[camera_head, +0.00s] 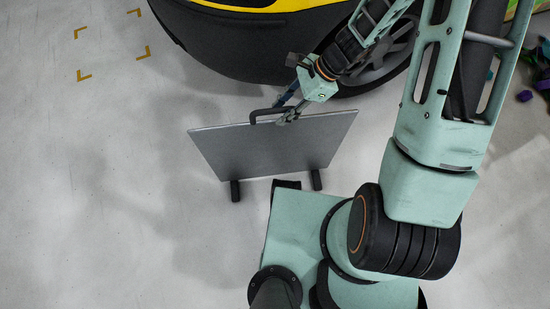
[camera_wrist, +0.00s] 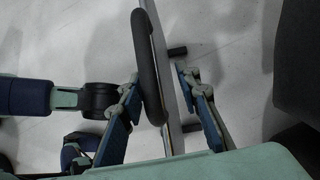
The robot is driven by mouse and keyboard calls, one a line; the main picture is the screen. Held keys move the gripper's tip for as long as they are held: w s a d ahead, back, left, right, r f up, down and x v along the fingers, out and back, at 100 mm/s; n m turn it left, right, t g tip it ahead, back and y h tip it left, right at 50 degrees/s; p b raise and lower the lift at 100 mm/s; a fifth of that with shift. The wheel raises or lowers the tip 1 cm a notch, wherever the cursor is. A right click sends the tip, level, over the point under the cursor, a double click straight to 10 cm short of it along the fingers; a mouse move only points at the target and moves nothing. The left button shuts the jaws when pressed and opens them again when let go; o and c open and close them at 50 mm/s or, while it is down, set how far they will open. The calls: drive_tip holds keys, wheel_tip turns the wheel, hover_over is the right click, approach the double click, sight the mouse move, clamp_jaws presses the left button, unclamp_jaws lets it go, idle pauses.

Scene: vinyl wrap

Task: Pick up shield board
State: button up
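The shield board (camera_head: 265,148) is a flat grey panel with a black handle (camera_head: 262,113) on its top edge and black feet below. It stands on the floor in front of my base. My gripper (camera_head: 284,112) is at the right end of the handle. In the wrist view my gripper (camera_wrist: 158,78) has its fingers spread apart. The black handle (camera_wrist: 148,50) and the thin edge of the board lie between them.
A black and yellow car (camera_head: 235,45) with a wheel (camera_head: 385,65) stands just behind the board and my gripper. Yellow corner marks (camera_head: 84,76) are on the floor at upper left. The floor (camera_head: 90,200) at left is clear. Small purple items (camera_head: 525,96) lie at far right.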

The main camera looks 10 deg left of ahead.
sight(276, 119)
drive_tip(key=x, duration=0.1)
drive_tip(key=b+x, duration=0.1)
drive_tip(key=x, duration=0.1)
drive_tip(key=b+x, duration=0.1)
drive_tip(key=shift+s+d+f, duration=0.2)
drive_tip(key=shift+s+f, duration=0.15)
drive_tip(key=shift+f, duration=0.15)
drive_tip(key=shift+a+f, duration=0.25)
drive_tip(key=shift+a, duration=0.05)
drive_tip(key=shift+c, duration=0.6)
clamp_jaws()
drive_tip(key=shift+r, duration=0.1)
